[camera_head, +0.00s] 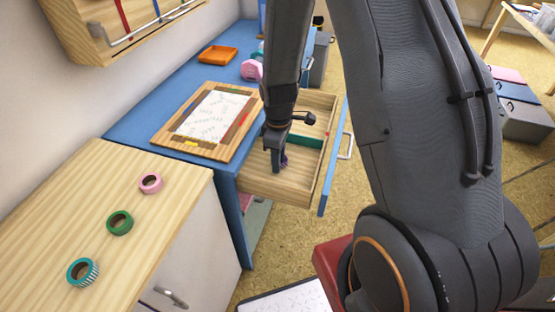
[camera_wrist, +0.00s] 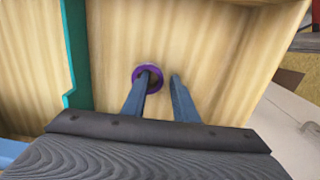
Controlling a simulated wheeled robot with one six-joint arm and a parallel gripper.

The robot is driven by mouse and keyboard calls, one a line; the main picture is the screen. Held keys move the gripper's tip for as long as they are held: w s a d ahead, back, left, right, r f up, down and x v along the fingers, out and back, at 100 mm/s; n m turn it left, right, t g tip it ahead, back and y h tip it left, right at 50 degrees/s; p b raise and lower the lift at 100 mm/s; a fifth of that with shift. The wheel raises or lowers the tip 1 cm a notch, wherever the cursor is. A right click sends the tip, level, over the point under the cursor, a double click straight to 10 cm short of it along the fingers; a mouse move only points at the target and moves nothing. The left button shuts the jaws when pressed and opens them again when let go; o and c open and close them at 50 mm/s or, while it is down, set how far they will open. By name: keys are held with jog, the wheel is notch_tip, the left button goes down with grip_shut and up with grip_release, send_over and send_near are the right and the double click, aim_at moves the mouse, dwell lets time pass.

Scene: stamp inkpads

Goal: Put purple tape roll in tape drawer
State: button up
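The purple tape roll (camera_wrist: 137,74) is in the open wooden drawer (camera_wrist: 220,50), seemingly flat on its floor. In the head view a sliver of the roll (camera_head: 285,160) shows beside my gripper (camera_head: 275,160), which reaches down into the drawer (camera_head: 262,186). In the wrist view my gripper's (camera_wrist: 161,76) fingers are apart. The left fingertip is over or inside the roll's hole; the right fingertip is just outside its right edge, with a small gap. The finger hides part of the roll.
A green divider (camera_head: 305,141) splits the drawer. Pink (camera_head: 151,183), green (camera_head: 120,223) and teal striped (camera_head: 82,271) tape rolls stand on the wooden counter (camera_head: 60,205). A framed board (camera_head: 160,138) and orange tray (camera_head: 217,54) lie on the blue desk (camera_head: 135,125).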

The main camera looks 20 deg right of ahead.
notch_tip(320, 180, up, 11)
jog(key=s+r+m, duration=0.4)
jog(key=s+m, duration=0.1)
jog(key=s, duration=0.3)
jog(key=s+r+m, duration=0.4)
jog(key=s+m, duration=0.2)
jog(key=s, duration=0.1)
jog(key=shift+s+d+b, duration=0.15)
jog(key=shift+s+b, duration=0.15)
jog(key=shift+s, duration=0.05)
